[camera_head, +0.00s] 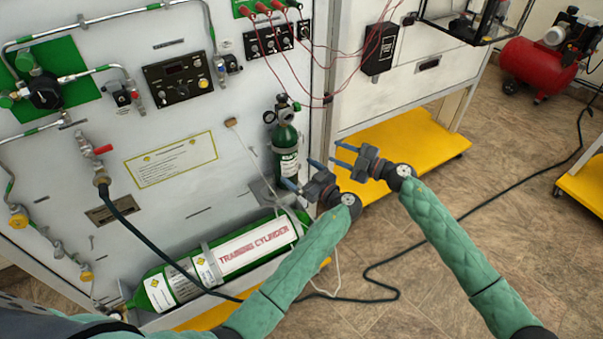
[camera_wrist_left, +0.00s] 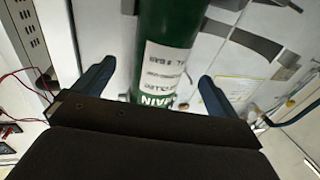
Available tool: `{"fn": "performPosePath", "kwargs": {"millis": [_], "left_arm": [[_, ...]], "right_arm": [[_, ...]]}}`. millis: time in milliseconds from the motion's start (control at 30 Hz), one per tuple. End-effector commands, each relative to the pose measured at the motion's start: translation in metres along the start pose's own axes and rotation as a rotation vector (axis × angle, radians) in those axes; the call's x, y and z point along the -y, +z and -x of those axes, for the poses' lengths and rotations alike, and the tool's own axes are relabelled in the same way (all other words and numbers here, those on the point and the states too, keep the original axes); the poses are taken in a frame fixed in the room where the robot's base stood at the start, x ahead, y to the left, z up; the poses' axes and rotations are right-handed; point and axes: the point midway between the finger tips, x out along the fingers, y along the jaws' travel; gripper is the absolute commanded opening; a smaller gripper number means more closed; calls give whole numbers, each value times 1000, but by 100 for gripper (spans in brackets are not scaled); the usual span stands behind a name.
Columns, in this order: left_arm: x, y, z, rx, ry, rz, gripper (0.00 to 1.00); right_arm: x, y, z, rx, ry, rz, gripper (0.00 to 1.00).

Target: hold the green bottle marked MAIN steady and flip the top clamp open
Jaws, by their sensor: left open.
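The green bottle (camera_head: 287,137) stands upright against the white panel, with a gauge and valve on top. A grey band crosses it below the shoulder, likely the top clamp (camera_head: 284,149); I cannot tell its latch state. My left gripper (camera_head: 300,174) is open at the bottle's lower part. In the left wrist view its blue fingers (camera_wrist_left: 152,84) lie on either side of the bottle (camera_wrist_left: 168,30), with gaps at both sides. The label there reads MAIN, upside down. My right gripper (camera_head: 340,154) is open and empty, right of the bottle.
A large green training cylinder (camera_head: 222,259) lies below, held by straps. A black hose (camera_head: 160,244) hangs at the left, and red leads (camera_head: 300,75) hang above and right of the bottle. A yellow base (camera_head: 400,140) is behind my right gripper.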

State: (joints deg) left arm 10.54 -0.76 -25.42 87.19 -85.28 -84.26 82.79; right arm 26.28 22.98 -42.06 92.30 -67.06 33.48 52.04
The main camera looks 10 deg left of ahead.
Motion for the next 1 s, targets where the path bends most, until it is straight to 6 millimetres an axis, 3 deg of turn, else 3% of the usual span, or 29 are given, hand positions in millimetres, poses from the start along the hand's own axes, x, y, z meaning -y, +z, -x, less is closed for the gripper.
{"fn": "performPosePath", "kwargs": {"millis": [267,700,1000], "left_arm": [[0,-2,-19,-6,-4,3,97],[0,-2,-73,-4,-3,1,97],[1,-1,-78,-2,-3,1,97]], "right_arm": [[0,0,0,0,0,0,36],[0,0,0,0,0,0,36],[0,0,0,0,0,0,36]]}}
